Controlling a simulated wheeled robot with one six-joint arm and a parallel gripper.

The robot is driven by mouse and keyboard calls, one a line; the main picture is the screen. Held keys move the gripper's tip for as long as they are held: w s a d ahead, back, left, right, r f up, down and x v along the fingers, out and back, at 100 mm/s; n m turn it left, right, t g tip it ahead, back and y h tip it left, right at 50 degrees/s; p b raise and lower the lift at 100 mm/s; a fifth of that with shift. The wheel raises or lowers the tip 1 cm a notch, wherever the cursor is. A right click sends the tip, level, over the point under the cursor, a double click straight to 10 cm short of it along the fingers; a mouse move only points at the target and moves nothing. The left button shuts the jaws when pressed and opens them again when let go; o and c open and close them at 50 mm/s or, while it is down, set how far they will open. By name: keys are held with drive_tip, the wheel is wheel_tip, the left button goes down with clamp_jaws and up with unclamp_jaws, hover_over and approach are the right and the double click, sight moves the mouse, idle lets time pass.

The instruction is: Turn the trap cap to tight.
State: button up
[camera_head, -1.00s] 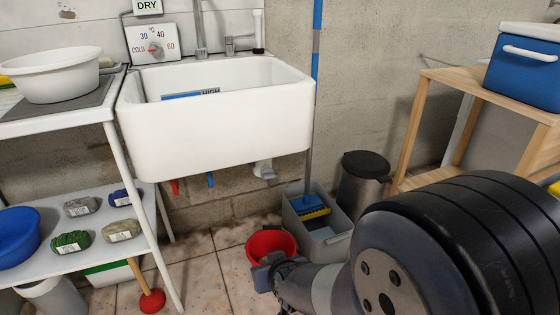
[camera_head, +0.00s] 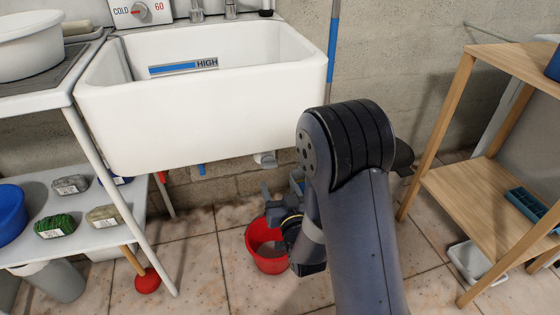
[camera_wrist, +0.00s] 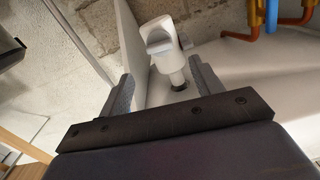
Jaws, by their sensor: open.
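The white trap (camera_head: 265,159) hangs under the white sink, partly hidden behind the sink's lower edge. In the wrist view the trap (camera_wrist: 170,62) shows close up, with a pale winged part that looks like the trap cap (camera_wrist: 159,34) on it. A dark round end shows on the trap's near side. My gripper (camera_head: 272,202) is below the sink, over the red bucket. In the wrist view its open fingers (camera_wrist: 162,75) stand to either side of the trap, apart from it as far as I can see. Nothing is held.
The red bucket (camera_head: 266,264) stands on the tiles below my gripper. The sink (camera_head: 200,120) is overhead. A low shelf (camera_head: 115,225) is at left, a wooden rack (camera_head: 490,180) at right.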

sight(271, 167)
drive_tip(key=b+x, duration=0.2)
drive_tip(key=x, duration=0.8)
drive_tip(key=c, duration=0.9)
drive_tip(key=shift+c, duration=0.2)
